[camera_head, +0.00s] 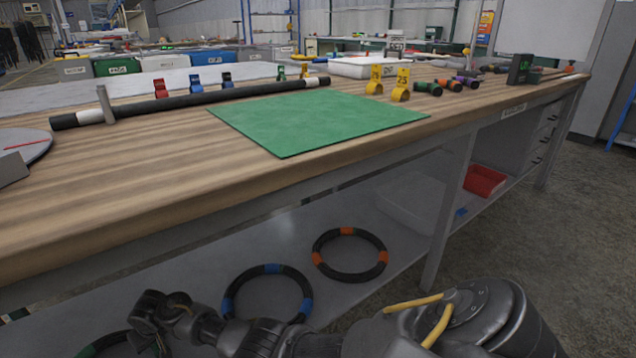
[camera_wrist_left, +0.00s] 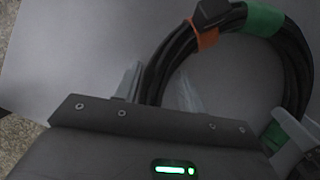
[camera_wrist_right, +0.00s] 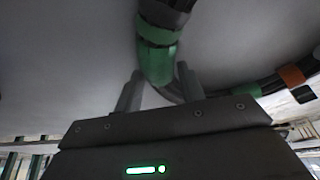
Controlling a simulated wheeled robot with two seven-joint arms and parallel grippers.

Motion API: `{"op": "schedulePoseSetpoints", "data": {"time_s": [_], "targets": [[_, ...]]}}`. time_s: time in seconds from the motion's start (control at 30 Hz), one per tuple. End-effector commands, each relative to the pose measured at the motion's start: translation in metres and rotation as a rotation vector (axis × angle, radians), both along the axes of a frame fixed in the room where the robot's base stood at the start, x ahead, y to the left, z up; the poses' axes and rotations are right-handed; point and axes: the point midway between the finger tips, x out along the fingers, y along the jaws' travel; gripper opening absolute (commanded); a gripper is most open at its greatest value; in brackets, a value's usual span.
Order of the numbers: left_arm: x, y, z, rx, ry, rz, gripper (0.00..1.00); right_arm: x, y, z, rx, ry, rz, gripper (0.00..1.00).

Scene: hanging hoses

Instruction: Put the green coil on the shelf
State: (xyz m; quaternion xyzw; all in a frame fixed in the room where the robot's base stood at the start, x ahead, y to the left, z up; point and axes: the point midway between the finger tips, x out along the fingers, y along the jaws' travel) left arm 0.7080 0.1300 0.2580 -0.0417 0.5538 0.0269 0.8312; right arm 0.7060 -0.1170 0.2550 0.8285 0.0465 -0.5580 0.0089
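The green coil is a loop of black hose with green bands. It shows at the bottom left of the head view (camera_head: 98,347), partly cut off. The left wrist view (camera_wrist_left: 263,20) shows its green band and a narrow orange strap with a black block. In the right wrist view a green-banded stretch (camera_wrist_right: 157,60) lies between the fingers of my right gripper (camera_wrist_right: 160,84), which appear closed snugly around it. My left gripper (camera_wrist_left: 160,85) has its fingers apart, with black hose running between them. The grey lower shelf (camera_head: 400,262) is under the bench; contact with the green coil is unclear.
A blue-banded coil (camera_head: 307,299) and an orange-banded coil (camera_head: 347,232) lie on the lower shelf. A red bin (camera_head: 484,181) stands farther right. The wooden bench top (camera_head: 120,190) overhangs, with a green mat (camera_head: 318,120). A bench leg (camera_head: 448,215) stands right of the coils.

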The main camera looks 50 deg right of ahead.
Motion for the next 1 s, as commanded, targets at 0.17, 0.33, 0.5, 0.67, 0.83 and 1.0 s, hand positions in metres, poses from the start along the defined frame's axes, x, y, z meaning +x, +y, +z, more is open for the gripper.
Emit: {"op": "schedulePoseSetpoints", "data": {"time_s": [0.17, 0.33, 0.5, 0.67, 0.83, 1.0], "targets": [[0.0, 0.0, 0.003, 0.001, 0.0, -0.002, 0.58, 0.0, 0.0, 0.002, 0.001, -0.001, -0.002, 0.57], [0.0, -0.001, 0.002, 0.001, 0.001, -0.004, 0.58, 0.001, 0.0, 0.003, 0.001, -0.003, -0.003, 0.57], [-0.002, -0.002, 0.006, -0.003, 0.0, -0.007, 0.58, 0.001, 0.0, 0.003, 0.003, -0.004, -0.003, 0.57], [-0.008, -0.002, 0.022, -0.003, 0.001, -0.009, 0.58, 0.001, 0.0, 0.003, 0.003, -0.004, -0.003, 0.57], [-0.021, -0.001, 0.056, -0.004, -0.003, -0.009, 0.58, 0.001, 0.0, 0.003, 0.003, -0.004, -0.003, 0.57], [-0.034, 0.0, 0.085, -0.002, -0.002, -0.006, 0.58, 0.001, 0.0, 0.003, 0.003, -0.004, -0.003, 0.57]]}}
